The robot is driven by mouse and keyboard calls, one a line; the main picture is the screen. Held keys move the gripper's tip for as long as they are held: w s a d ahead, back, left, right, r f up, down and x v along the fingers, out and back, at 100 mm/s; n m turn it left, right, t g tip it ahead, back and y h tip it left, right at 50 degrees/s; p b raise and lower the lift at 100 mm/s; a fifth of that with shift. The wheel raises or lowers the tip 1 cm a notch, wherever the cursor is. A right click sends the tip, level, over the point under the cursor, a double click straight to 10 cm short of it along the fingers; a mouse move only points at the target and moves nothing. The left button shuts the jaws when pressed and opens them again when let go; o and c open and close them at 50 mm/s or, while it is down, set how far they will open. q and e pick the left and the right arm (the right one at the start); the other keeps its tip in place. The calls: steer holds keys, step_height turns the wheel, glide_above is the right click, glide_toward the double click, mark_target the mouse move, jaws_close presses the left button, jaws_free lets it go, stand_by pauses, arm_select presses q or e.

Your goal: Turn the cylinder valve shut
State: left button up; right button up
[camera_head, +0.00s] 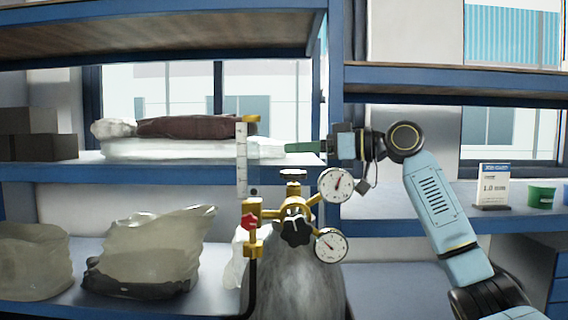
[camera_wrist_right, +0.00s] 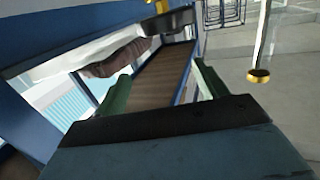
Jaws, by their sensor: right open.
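The grey gas cylinder (camera_head: 290,285) stands upright in the lower middle of the head view. On its top sit a brass valve with a small round handwheel (camera_head: 293,175), a black star knob (camera_head: 296,231), two round gauges (camera_head: 335,185) and a clear flow tube (camera_head: 242,160). My right gripper (camera_head: 300,148) is level above the handwheel, pointing left, apart from it in the picture. Its green fingers are spread and empty in the right wrist view (camera_wrist_right: 162,88). The handwheel cannot be made out in the wrist view. My left gripper is not in view.
Blue-framed shelves (camera_head: 180,172) stand behind the cylinder, with wrapped bundles (camera_head: 190,137) and cloudy plastic bags (camera_head: 150,250) on the left. A small red knob (camera_head: 249,221) is on the regulator's left. A sign (camera_head: 493,184) and a green cup (camera_head: 541,195) are at right.

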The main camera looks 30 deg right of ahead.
mark_target(284, 171)
steer(key=s+d+f+n+g+y+b, duration=0.2)
steer(key=s+d+f+n+g+y, duration=0.15)
steer(key=s+d+f, duration=0.25)
steer(key=shift+t, duration=0.35)
steer(key=p+x, duration=0.1)
steer(key=x, duration=0.2)
steer(key=p+x, duration=0.1)
steer(key=x, duration=0.3)
steer(key=p+x, duration=0.1)
steer(key=x, duration=0.3)
steer(key=shift+w+a+r, duration=0.1)
steer(key=shift+a+r, duration=0.2)
steer(key=shift+r, duration=0.05)
steer(key=shift+w+a, duration=0.4)
steer(key=shift+a, duration=0.1)
steer(key=shift+f, duration=0.1)
